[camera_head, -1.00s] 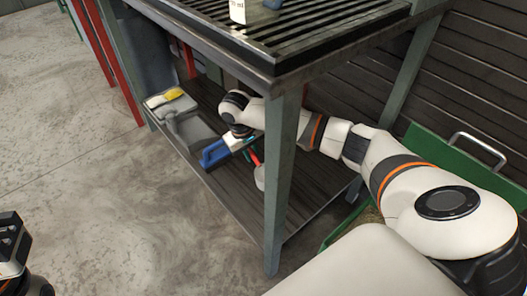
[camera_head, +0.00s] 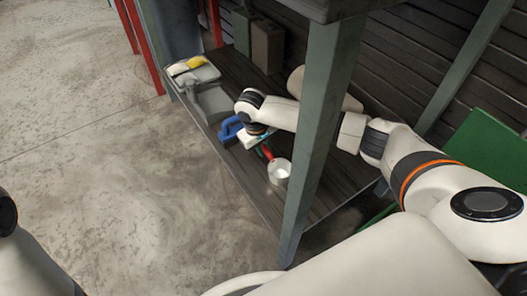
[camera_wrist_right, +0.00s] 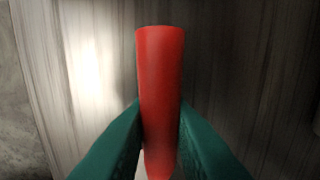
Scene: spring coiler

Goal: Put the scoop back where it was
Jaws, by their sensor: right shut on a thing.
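The scoop has a pale round cup (camera_head: 279,172) and a red handle (camera_wrist_right: 160,95). My right gripper (camera_head: 261,143) is shut on the red handle, with its green fingers (camera_wrist_right: 160,125) on either side of it in the right wrist view. The cup hangs over the front part of the dark lower shelf (camera_head: 300,207), just left of the bench leg. I cannot tell whether the scoop touches the shelf. My left gripper is out of view.
A blue-handled tool (camera_head: 231,129) lies left of my right gripper. Farther left are a grey tray (camera_head: 213,103) and a grey item with a yellow top (camera_head: 196,62). A brown block (camera_head: 267,47) stands behind. A green bench leg (camera_head: 318,140) crosses before my right arm.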

